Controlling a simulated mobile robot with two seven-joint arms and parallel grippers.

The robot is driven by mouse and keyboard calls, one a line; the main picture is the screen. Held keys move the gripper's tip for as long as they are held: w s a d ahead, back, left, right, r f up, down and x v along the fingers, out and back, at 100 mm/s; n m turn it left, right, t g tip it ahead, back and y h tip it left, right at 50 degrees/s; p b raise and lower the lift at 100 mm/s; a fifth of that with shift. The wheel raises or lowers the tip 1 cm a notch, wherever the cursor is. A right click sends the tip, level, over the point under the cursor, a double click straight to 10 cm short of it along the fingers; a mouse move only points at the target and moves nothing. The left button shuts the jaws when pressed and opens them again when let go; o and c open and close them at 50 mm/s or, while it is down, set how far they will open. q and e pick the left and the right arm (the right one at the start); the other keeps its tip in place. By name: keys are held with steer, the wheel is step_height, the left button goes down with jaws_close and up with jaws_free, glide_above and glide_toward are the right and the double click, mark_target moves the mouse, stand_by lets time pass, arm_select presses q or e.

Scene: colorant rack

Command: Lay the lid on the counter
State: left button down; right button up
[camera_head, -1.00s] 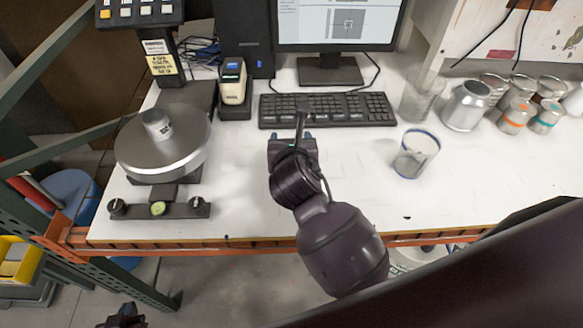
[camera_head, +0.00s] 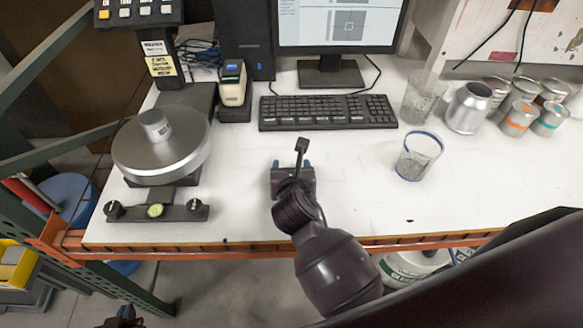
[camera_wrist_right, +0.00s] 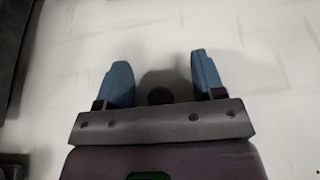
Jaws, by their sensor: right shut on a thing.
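My right gripper (camera_head: 292,166) is over the bare white counter (camera_head: 235,185), in front of the keyboard. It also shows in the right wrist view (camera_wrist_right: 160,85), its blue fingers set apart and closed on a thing. Between them is a dim grey shape with a dark round spot, which I take for the lid (camera_wrist_right: 160,95); its outline is unclear, and the head view hides it. I cannot tell whether it touches the counter. My left gripper (camera_head: 122,318) shows only as a dark piece at the bottom left edge; its fingers cannot be made out.
A scale (camera_head: 160,150) with a small can (camera_head: 155,125) stands at left. The keyboard (camera_head: 327,111) and monitor are behind. A blue-rimmed glass (camera_head: 418,155), another glass (camera_head: 420,100), a silver can (camera_head: 468,107) and several smaller cans (camera_head: 519,118) stand right.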

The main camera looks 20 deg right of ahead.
steer(key=shift+f, duration=0.6)
steer(key=o, duration=1)
steer(key=shift+s+f, duration=0.15)
steer(key=shift+r, duration=0.45)
steer(key=v, duration=1.1)
steer(key=shift+r+p, duration=0.25)
steer(key=shift+p, duration=0.1)
steer(key=shift+s+a+r, duration=0.15)
steer(key=shift+s+r, duration=0.05)
steer(key=shift+s, duration=0.15)
